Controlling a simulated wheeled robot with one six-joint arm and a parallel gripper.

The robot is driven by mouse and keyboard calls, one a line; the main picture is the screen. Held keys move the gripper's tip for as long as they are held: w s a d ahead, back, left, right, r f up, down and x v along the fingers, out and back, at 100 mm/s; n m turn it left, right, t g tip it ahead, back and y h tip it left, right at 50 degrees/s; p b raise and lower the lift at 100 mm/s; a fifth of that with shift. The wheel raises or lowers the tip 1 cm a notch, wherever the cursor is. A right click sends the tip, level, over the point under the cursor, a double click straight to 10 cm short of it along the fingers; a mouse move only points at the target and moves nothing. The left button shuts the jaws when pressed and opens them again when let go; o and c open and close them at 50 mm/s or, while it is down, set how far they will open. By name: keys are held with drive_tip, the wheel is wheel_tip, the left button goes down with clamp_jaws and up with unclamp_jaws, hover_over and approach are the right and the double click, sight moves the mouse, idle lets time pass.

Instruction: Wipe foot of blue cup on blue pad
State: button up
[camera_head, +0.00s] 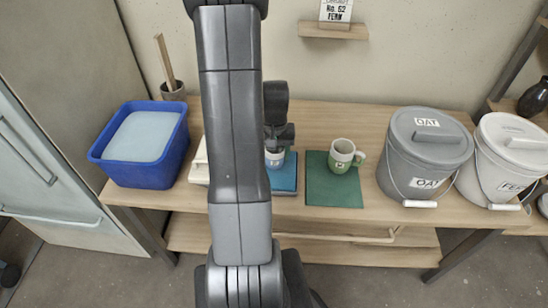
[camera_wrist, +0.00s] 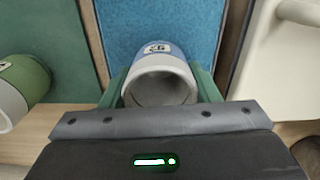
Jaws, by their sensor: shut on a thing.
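The blue cup (camera_head: 274,158) has a white rim and a small label, and it is over the blue pad (camera_head: 288,178). In the wrist view the cup (camera_wrist: 160,60) opens toward the camera, with its blue side and label facing the pad (camera_wrist: 160,22). My gripper (camera_head: 276,143) is shut on the cup. Its green fingers (camera_wrist: 160,90) press on both sides of it. The cup's foot is hidden, and I cannot tell whether it touches the pad.
A green-and-white cup (camera_head: 343,155) stands on a green pad (camera_head: 330,192) to the right. Further right are a grey OAT bucket (camera_head: 405,165) and a white bucket (camera_head: 490,170). A blue tub (camera_head: 150,172) stands at the left. A white item (camera_wrist: 280,60) lies beside the blue pad.

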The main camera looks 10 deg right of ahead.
drive_tip(key=shift+w+d, duration=0.3)
drive_tip(key=shift+w, duration=0.65)
drive_tip(key=shift+s+a+f+b, duration=0.15)
drive_tip(key=shift+s+a, duration=0.2)
drive_tip(key=shift+s, duration=0.8)
drive_tip(key=shift+s+a+r+b, duration=0.1)
drive_tip(key=shift+s+a+b, duration=0.15)
drive_tip(key=shift+s, duration=0.9)
drive_tip(key=shift+s+a+f+b, duration=0.1)
drive_tip(key=shift+s+a, duration=0.3)
drive_tip(key=shift+s, duration=0.75)
drive_tip(key=shift+w+d+r+p, duration=0.15)
drive_tip(key=shift+w+d, duration=0.2)
drive_tip(key=shift+w, duration=0.8)
drive_tip(key=shift+w+d+p, duration=0.2)
drive_tip(key=shift+w+d, duration=0.1)
drive_tip(key=shift+w, duration=0.85)
drive_tip(key=shift+w+d+r+p, duration=0.15)
drive_tip(key=shift+w+d, duration=0.2)
drive_tip(key=shift+w, duration=0.8)
wheel_tip(320, 180, up, 7)
drive_tip(key=p, duration=0.5)
